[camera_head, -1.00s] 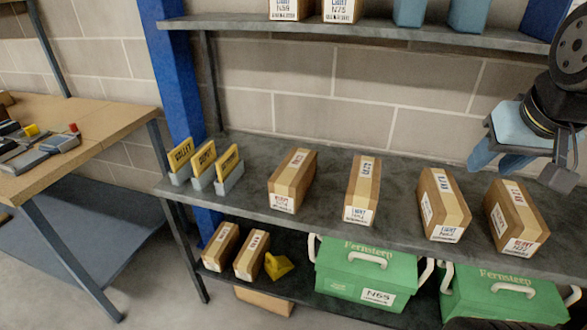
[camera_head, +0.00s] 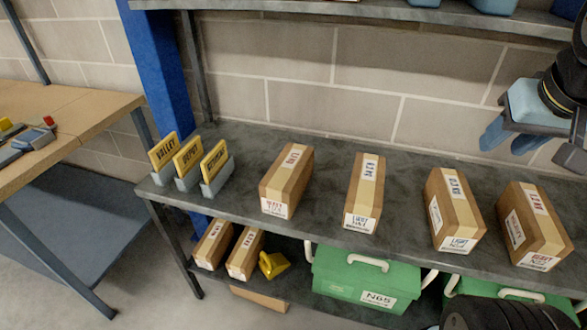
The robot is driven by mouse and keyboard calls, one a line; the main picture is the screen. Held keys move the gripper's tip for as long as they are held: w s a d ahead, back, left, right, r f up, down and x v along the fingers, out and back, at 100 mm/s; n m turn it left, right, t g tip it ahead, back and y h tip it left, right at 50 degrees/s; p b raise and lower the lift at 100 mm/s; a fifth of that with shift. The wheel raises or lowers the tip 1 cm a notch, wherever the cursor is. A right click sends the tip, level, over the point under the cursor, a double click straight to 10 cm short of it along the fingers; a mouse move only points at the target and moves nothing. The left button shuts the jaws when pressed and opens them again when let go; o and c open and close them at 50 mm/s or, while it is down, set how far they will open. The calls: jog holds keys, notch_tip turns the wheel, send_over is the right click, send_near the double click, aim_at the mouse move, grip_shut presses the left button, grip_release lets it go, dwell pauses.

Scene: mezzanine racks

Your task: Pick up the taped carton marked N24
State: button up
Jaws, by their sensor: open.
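Several brown taped cartons stand apart in a row on the middle shelf (camera_head: 330,180). From left to right they are a first carton (camera_head: 272,189) with red label print, a second (camera_head: 354,200) with blue print, a third (camera_head: 435,201) with blue print, and a fourth (camera_head: 514,218) with red print. Their small codes are too blurred to tell which one is N24. My gripper (camera_head: 530,146) is open and empty at the upper right, above the back of the shelf, apart from the cartons.
Yellow signs in grey holders (camera_head: 187,157) stand at the shelf's left end. Below are two more cartons (camera_head: 212,243), a yellow object (camera_head: 272,264) and green cases (camera_head: 340,270). An upper shelf (camera_head: 330,10) overhangs behind. A wooden table (camera_head: 75,130) stands at left.

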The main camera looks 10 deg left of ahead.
jog(key=shift+o, duration=1.6)
jog(key=shift+w+a+f, duration=0.1)
jog(key=shift+f, duration=0.1)
jog(key=o, duration=0.7)
jog(key=w+a+f+n+g, duration=0.1)
jog(key=w+a+f+n+g+h, duration=0.1)
jog(key=f+n, duration=0.1)
jog(key=w+a+f+n+g+h, duration=0.1)
jog(key=f, duration=0.1)
jog(key=shift+a+f+n+g, duration=0.15)
jog(key=shift+a+n+g, duration=0.05)
jog(key=shift+n+g, duration=0.2)
jog(key=shift+o, duration=0.3)
jog(key=w+a+f+n+h, duration=0.1)
jog(key=w+a+f+n+g+h, duration=0.1)
jog(key=a+f+n+h, duration=0.1)
jog(key=shift+a+f+n, duration=0.1)
jog(key=shift+n, duration=0.2)
jog(key=n+t+y, duration=0.2)
jog(key=n+t, duration=1.5)
jog(key=n, duration=0.9)
send_near(274, 204)
jog(key=shift+w+d, duration=0.3)
jog(key=shift+w, duration=1.25)
jog(key=shift+w+d, duration=0.25)
jog(key=shift+w, duration=1.3)
jog(key=shift+w+d, duration=0.3)
jog(key=shift+w, duration=1.25)
